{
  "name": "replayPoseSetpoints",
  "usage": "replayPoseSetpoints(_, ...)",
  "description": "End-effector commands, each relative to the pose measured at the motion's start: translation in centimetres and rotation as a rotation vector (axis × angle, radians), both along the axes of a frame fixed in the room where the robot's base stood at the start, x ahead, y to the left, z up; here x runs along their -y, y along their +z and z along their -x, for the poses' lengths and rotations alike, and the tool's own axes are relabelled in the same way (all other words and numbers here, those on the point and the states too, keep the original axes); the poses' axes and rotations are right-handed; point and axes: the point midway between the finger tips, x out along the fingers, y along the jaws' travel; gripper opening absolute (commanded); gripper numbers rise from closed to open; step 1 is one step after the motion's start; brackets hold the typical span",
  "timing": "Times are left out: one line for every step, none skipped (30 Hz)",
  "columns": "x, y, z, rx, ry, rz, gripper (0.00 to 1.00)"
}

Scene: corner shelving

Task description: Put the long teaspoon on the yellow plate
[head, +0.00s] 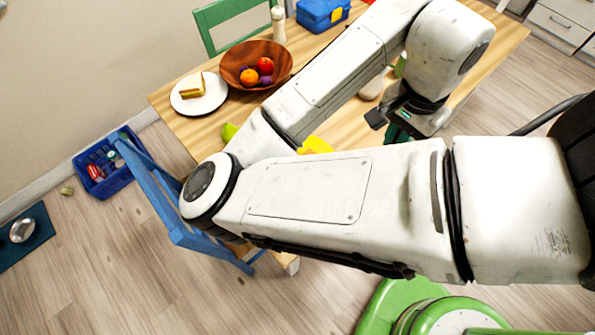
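A yellow piece (317,145) shows on the wooden table just above my forearm. It may be part of the yellow plate, but my arm hides most of it. I cannot make out the long teaspoon. My gripper (387,122) hangs over the right part of the table, to the right of the yellow piece and a little higher in the picture. Its dark fingers are small and partly overlapped, so their opening is unclear. I see nothing held in it.
The wooden table (190,130) bears a white plate with a sandwich (193,92), a brown fruit bowl (255,52), a white shaker (278,24) and a blue box (320,12). A blue chair (168,205) stands at the near left. A blue crate (108,163) lies on the floor.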

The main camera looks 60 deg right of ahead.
Motion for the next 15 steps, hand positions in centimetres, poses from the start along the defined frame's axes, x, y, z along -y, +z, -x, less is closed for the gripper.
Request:
replayPoseSetpoints(-0.1, -0.2, -0.2, 0.0, 0.001, -0.001, 0.0)
replayPoseSetpoints(-0.2, -0.3, -0.5, 0.001, 0.003, -0.002, 0.0)
replayPoseSetpoints(-0.2, -0.6, -1.0, 0.0, 0.005, -0.002, 0.0)
replayPoseSetpoints(-0.3, -0.8, -1.5, -0.001, 0.006, -0.001, 0.0)
replayPoseSetpoints(-0.4, -1.1, -2.0, -0.002, 0.009, -0.002, 0.0)
replayPoseSetpoints(-0.5, -1.4, -2.9, -0.003, 0.009, -0.002, 0.0)
replayPoseSetpoints(-0.5, -1.7, -3.5, -0.002, 0.01, -0.002, 0.0)
replayPoseSetpoints(-0.6, -2.1, -4.2, -0.003, 0.011, -0.002, 0.0)
replayPoseSetpoints(-0.7, -2.4, -5.1, -0.003, 0.01, -0.001, 0.0)
replayPoseSetpoints(-0.7, -2.7, -5.8, -0.003, 0.01, -0.001, 0.0)
replayPoseSetpoints(-0.8, -3.0, -6.5, -0.002, 0.009, -0.001, 0.0)
replayPoseSetpoints(-0.9, -3.3, -7.3, -0.003, 0.008, -0.002, 0.0)
replayPoseSetpoints(-1.0, -3.6, -8.0, -0.001, 0.008, -0.002, 0.0)
replayPoseSetpoints(-1.1, -3.8, -8.7, -0.001, 0.007, -0.003, 0.0)
replayPoseSetpoints(-1.2, -4.4, -9.5, -0.002, 0.006, -0.005, 0.0)
